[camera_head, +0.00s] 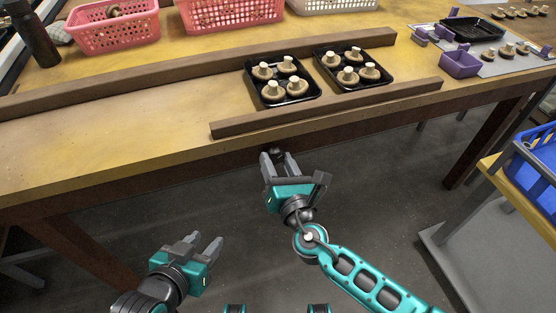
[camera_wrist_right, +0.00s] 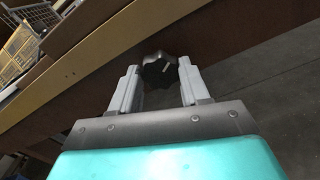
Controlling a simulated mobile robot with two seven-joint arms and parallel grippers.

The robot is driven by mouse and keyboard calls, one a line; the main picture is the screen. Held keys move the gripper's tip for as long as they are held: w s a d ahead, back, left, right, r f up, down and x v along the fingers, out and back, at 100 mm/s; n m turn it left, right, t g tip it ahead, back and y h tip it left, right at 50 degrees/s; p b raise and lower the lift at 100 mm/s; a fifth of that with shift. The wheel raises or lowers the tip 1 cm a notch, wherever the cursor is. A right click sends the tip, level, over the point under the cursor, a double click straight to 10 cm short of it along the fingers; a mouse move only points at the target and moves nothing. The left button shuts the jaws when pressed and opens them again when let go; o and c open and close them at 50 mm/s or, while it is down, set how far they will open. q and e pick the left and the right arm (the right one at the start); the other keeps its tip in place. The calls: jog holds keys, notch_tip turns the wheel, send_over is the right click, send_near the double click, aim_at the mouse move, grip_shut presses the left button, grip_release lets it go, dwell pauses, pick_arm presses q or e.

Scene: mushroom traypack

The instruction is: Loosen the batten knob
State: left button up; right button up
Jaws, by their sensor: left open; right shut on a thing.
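The batten knob (camera_head: 275,151) is a small dark lobed knob on the front face of the table, just below the front wooden batten (camera_head: 330,107). It shows larger in the right wrist view (camera_wrist_right: 159,70), between the two grey fingers. My right gripper (camera_head: 280,159) is at the table's front edge, its fingers on either side of the knob and shut on it. In the head view the fingers hide part of the knob. My left gripper (camera_head: 204,242) is open and empty, low in front of the table and well away from it.
Two black trays (camera_head: 318,92) of mushrooms stand between the front batten and the rear batten (camera_head: 200,67). Pink baskets (camera_head: 112,36) stand behind. Purple tubs (camera_head: 460,65) are at the right. A blue crate (camera_head: 540,158) stands on a cart at the right edge.

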jog(key=shift+r+n, duration=0.1)
jog(key=shift+n, duration=0.3)
jog(key=o, duration=1.1)
jog(key=shift+c, duration=0.2)
jog(key=shift+s, duration=0.1)
jog(key=shift+s+d, duration=0.15)
jog(key=shift+s, duration=0.15)
jog(key=p+v, duration=0.1)
jog(key=v, duration=1.1)
